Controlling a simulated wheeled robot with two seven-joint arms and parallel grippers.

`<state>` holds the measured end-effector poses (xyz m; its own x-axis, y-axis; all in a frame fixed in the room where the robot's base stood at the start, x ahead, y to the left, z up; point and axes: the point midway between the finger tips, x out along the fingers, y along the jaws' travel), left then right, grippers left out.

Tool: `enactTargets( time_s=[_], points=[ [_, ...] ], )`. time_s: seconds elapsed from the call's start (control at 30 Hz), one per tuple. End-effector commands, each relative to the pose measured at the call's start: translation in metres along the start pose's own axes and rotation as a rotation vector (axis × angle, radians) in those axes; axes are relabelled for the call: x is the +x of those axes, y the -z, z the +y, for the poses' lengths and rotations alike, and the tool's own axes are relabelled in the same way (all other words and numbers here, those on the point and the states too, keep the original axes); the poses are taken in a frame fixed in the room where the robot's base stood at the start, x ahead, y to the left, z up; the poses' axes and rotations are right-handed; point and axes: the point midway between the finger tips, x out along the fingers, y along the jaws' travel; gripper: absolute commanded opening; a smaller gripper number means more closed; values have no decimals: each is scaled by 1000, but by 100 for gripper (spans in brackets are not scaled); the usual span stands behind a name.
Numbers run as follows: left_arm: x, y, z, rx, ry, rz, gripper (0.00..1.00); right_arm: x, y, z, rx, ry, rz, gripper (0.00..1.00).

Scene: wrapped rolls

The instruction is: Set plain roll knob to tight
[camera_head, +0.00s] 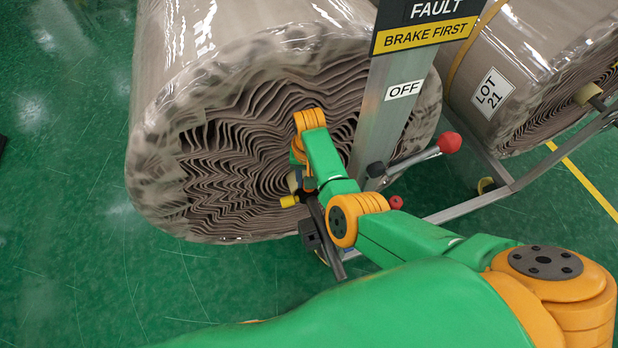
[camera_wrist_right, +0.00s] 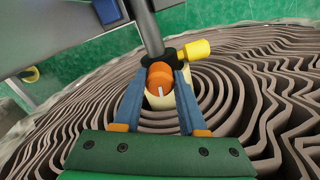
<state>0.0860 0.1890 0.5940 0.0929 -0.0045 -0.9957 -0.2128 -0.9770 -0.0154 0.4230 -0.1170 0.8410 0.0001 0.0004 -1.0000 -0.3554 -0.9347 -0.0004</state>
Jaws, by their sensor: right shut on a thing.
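The plain roll (camera_head: 215,130), wrapped in clear film with no lot label, lies with its wavy end facing me in the head view. An orange knob (camera_wrist_right: 160,76) with a white mark sits at the roll's core in the right wrist view. My right gripper (camera_wrist_right: 166,75) has its two blue fingers closed on the knob's sides. In the head view my right gripper (camera_head: 301,184) is at the roll's core, and the knob is hidden there. No "tight" marking can be read. My left gripper is not in view.
A yellow handle (camera_wrist_right: 196,49) sticks out beside the knob. A metal post (camera_head: 390,110) carries a "FAULT BRAKE FIRST" sign (camera_head: 425,22) and an "OFF" label (camera_head: 403,90). A red-ball lever (camera_head: 449,142) is close to my arm. A second roll (camera_head: 530,60) is labelled "LOT 21". Green floor is clear at left.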

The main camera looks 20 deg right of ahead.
Motion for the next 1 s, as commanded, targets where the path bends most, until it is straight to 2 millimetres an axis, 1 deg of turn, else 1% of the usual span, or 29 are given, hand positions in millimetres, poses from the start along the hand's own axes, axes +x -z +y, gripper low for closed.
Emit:
enactTargets(
  time_s=[0.1, 0.4, 1.0],
  points=[
    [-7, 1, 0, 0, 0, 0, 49, -3, 0, 0, 95, -1, 1, 0],
    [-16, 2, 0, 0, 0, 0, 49, -2, 1, 0, 380, 0, 2, 0],
    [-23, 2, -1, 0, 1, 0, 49, -1, 2, 0, 949, 1, 5, 0]
  ],
)
